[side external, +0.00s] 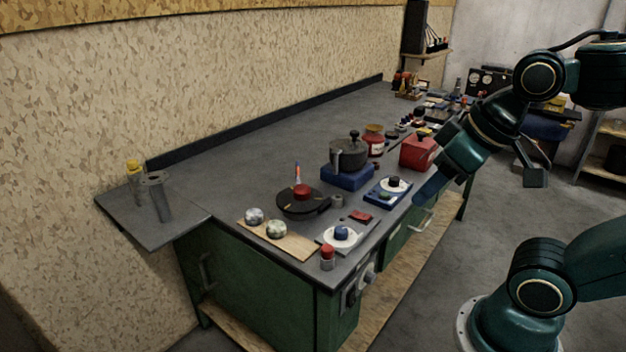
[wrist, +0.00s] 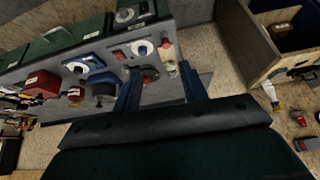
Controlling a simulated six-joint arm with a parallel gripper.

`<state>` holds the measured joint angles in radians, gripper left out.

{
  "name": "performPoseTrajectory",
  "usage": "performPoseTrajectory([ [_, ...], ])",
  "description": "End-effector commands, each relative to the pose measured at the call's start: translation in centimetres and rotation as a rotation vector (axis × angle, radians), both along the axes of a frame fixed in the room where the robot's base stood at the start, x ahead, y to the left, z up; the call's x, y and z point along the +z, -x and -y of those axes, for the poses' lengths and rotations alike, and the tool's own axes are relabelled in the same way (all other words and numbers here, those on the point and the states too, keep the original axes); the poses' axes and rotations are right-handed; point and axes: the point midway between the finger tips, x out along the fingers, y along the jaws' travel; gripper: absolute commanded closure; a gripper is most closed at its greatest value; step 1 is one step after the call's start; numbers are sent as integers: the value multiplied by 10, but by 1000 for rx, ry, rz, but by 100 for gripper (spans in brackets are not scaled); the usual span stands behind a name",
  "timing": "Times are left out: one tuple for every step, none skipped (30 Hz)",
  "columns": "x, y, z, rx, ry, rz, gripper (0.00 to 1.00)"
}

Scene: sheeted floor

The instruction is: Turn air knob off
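No readable label shows which control is the air knob. A blue knob on a white round dial (side external: 341,234) sits on a grey plate near the bench's front corner; it also shows in the wrist view (wrist: 142,48). A dark knob on a white dial (side external: 393,184) sits on a blue panel farther along; this panel also shows in the wrist view (wrist: 84,66). A round control (side external: 370,274) is on the bench's front face. My gripper (side external: 424,194) is near the bench's front edge, right of the blue panel. Its two fingers (wrist: 160,74) are apart, with nothing visibly held.
The grey bench (side external: 240,165) carries a dark pot (side external: 349,153), a red box (side external: 418,152), a black round pan (side external: 302,201), two balls on a wooden board (side external: 290,244) and a red-capped jar (side external: 327,258). Open floor lies in front; the bench's rear left is clear.

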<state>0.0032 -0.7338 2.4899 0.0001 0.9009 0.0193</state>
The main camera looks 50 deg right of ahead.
Motion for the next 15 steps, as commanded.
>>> performPoseTrajectory([
  [0, -3, 1, -15, -6, -8, 48],
  [1, -5, 1, -28, -12, -13, 48],
  [1, -8, 2, -46, -19, -21, 48],
  [2, -11, 2, -64, -27, -28, 48],
  [3, -14, 3, -81, -35, -34, 48],
  [3, -19, 4, -110, -45, -46, 48],
  [3, -23, 5, -134, -55, -55, 48],
  [4, -27, 6, -158, -65, -64, 48],
  [4, -33, 7, -194, -78, -78, 48],
  [4, -38, 9, -222, -89, -87, 48],
  [4, -43, 10, -252, -100, -98, 48],
  [4, -49, 11, -291, -113, -111, 48],
  [3, -54, 13, -322, -124, -123, 48],
  [3, -60, 14, -352, -135, -133, 48],
  [2, -66, 16, -393, -147, -147, 48],
])
